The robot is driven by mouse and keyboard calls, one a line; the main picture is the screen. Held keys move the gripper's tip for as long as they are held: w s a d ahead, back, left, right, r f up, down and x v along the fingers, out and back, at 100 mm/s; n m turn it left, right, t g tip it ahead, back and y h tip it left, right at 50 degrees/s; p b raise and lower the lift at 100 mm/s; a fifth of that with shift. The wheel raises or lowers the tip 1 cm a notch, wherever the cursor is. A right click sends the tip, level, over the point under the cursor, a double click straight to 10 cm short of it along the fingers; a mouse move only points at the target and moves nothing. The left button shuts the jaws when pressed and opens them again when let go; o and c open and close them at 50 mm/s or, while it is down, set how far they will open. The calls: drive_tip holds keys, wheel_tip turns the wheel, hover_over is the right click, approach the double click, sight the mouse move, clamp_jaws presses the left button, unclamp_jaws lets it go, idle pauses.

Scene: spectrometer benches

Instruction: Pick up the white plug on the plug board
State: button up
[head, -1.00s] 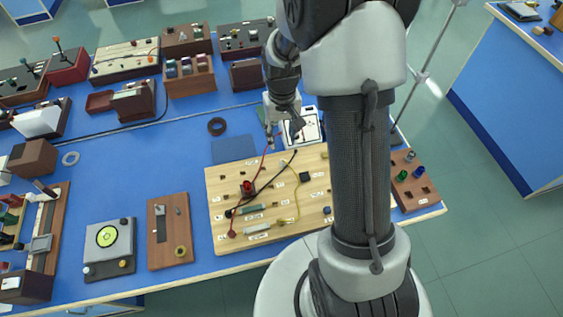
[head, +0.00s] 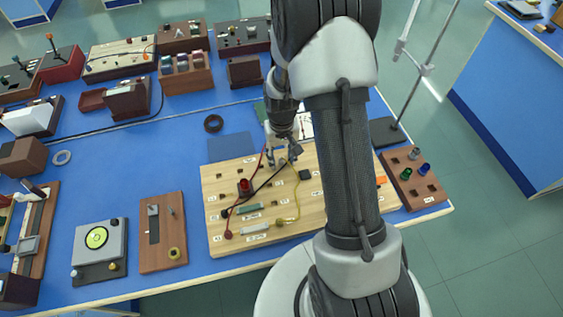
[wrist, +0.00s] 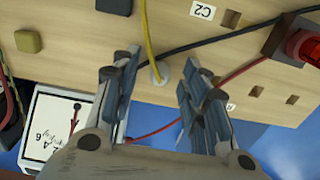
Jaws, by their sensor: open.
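The white plug (wrist: 161,72) stands on the pale wooden plug board (wrist: 75,30) near its edge, with a yellow cable running from it. In the wrist view it lies between the two fingertips of my gripper (wrist: 158,77), with a gap on each side. In the head view my gripper (head: 285,156) is over the far edge of the plug board (head: 215,178). It is open and empty. I cannot make out the plug clearly in the head view, where the fingers crowd it.
Black and red cables cross the board beside the plug. A red lamp block (head: 244,186) and a dark block (head: 305,175) are on the board. A white-faced meter (wrist: 52,125) is just beyond its edge. A stand (head: 394,130) is at right.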

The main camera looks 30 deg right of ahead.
drive_tip(key=shift+r, duration=0.1)
drive_tip(key=shift+c, duration=0.2)
clamp_jaws()
